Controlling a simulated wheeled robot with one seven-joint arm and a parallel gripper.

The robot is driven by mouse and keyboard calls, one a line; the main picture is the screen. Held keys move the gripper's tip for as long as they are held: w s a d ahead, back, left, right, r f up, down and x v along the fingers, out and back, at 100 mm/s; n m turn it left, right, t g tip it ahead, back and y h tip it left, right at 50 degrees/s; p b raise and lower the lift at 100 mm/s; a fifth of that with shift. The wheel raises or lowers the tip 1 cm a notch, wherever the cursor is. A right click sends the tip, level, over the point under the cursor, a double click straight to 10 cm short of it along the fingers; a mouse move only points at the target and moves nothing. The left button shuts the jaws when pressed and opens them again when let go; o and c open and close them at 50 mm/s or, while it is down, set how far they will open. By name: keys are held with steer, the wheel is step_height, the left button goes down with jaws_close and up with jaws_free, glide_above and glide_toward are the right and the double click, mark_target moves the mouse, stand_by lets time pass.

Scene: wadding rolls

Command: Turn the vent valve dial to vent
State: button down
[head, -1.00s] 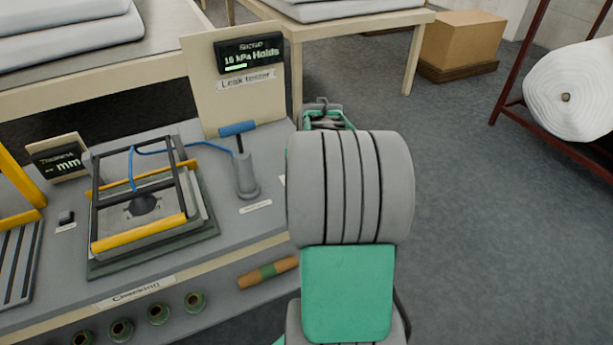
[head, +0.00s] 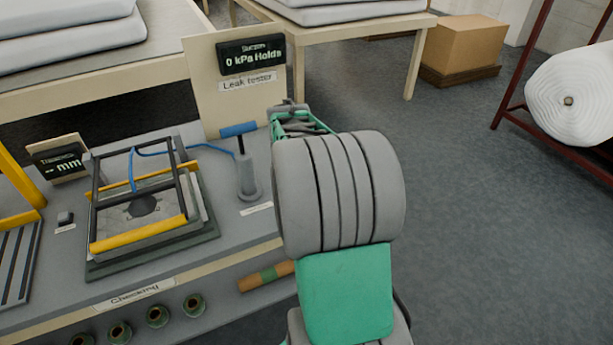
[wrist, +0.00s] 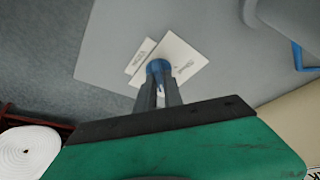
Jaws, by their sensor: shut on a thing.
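In the wrist view, the blue vent valve dial (wrist: 158,66) sits on a white labelled plate (wrist: 182,58) on the grey bench. My gripper (wrist: 159,80) is shut on the dial from above, with a finger on each side. The label text is too small to read, so I cannot tell which mark the dial faces. In the head view my arm hides the dial and the fingertips. The leak tester's display (head: 251,53) reads "0 kPa Holds".
A hand pump (head: 247,178) with a blue handle stands left of my arm. A yellow-barred frame (head: 140,205) with a blue hose sits further left. A box (head: 462,48) and a white roll (head: 572,95) are across the floor at right.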

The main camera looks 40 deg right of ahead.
steer(key=c, duration=1.5)
jaws_free()
steer(key=shift+o, duration=0.2)
steer(key=v, duration=0.7)
steer(key=shift+a+r, duration=0.2)
steer(key=shift+r, duration=0.15)
steer(key=shift+s, duration=0.15)
